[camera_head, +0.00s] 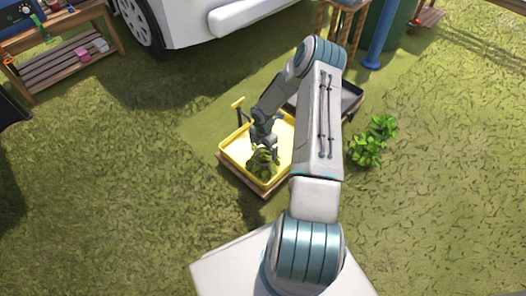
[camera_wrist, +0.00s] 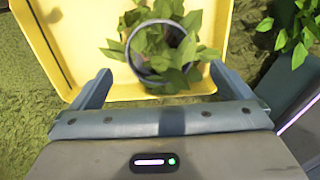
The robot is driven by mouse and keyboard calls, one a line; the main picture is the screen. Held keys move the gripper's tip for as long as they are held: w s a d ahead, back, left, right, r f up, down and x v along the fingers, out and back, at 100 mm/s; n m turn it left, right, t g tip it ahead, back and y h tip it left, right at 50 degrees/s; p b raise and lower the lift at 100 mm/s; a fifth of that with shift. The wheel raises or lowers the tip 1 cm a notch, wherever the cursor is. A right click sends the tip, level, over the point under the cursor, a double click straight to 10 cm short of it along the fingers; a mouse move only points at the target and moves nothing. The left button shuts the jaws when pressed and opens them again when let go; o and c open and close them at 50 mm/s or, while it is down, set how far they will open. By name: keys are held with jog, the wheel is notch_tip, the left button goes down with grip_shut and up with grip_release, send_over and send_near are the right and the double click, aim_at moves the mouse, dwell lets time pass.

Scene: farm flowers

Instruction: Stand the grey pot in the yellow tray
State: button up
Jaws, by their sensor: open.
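The grey pot (camera_wrist: 133,64) holds a leafy green plant and stands upright inside the yellow tray (camera_wrist: 48,45), close to the tray's near edge. In the head view the plant (camera_head: 262,163) shows in the front part of the yellow tray (camera_head: 232,152), and leaves and my gripper hide most of the pot. My gripper (camera_wrist: 158,75) is open, its two fingers apart on either side of the pot, with gaps visible between fingers and pot. In the head view my gripper (camera_head: 264,150) is just over the plant.
A dark grey tray (camera_head: 350,98) lies behind my arm, right of the yellow tray. A leafy plant (camera_head: 372,142) stands on the grass to the right. A wooden bench (camera_head: 75,65) and a white vehicle (camera_head: 200,22) are at the back. Grass on the left is clear.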

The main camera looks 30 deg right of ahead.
jog(key=s+a+r+m+h, duration=0.1)
jog(key=s+a+r+m, duration=0.15)
jog(key=r, duration=0.75)
jog(key=s+a+r+m+h+p, duration=0.15)
jog(key=r+m, duration=0.25)
jog(key=r, duration=0.6)
jog(key=s+a+r+m, duration=0.2)
jog(key=r+m, duration=0.1)
jog(key=r, duration=0.7)
jog(key=s+a+r+m, duration=0.3)
jog(key=s+r+m, duration=0.1)
jog(key=s, duration=0.2)
jog(key=s+a+r+m+y, duration=0.1)
jog(key=s+a+r+m, duration=0.2)
jog(key=s, duration=0.3)
jog(key=s+a+r+m+t+y, duration=0.1)
jog(key=s+a+r+m, duration=0.3)
jog(key=s+r+m, duration=0.1)
jog(key=shift+s+r, duration=0.5)
jog(key=shift+s, duration=0.3)
